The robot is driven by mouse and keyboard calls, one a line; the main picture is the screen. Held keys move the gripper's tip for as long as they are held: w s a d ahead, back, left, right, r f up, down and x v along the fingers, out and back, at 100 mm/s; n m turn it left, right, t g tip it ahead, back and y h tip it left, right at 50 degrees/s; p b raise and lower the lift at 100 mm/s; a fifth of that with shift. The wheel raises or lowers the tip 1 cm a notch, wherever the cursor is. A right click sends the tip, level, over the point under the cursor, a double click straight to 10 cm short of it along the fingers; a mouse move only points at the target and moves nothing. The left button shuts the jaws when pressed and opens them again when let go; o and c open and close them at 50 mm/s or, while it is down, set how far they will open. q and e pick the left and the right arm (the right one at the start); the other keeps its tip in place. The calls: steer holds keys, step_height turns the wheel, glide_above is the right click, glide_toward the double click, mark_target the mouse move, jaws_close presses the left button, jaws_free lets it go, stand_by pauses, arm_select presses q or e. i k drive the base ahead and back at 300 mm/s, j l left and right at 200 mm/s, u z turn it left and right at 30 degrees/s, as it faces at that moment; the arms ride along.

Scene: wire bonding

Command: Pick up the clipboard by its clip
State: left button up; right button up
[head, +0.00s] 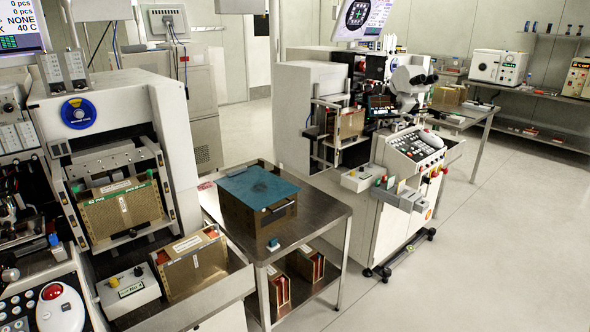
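A blue clipboard (250,184) lies flat on top of a brown box (240,217) on the metal table in the middle of the head view. A dark, blurred patch shows on its surface. Neither of my grippers is in view.
The metal table (313,220) has bare room right of the box, with a small blue-and-white item (273,244) in front. Bonding machines (125,120) stand left and behind right (310,88). Cartons sit on the lower shelf. Open floor (490,240) lies to the right.

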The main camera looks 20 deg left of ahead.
mark_target(256, 186)
steer(key=i+l, duration=0.1)
steer(key=i, duration=0.45)
steer(key=i+l, duration=0.15)
steer(key=i, duration=0.35)
steer(key=i+l+u, duration=0.1)
steer(key=i+u, duration=0.15)
steer(key=u, duration=0.15)
steer(key=i+l+u, duration=0.2)
steer(key=u, duration=0.2)
steer(key=i+l+u, duration=0.2)
steer(key=u, duration=0.2)
steer(key=l, duration=0.1)
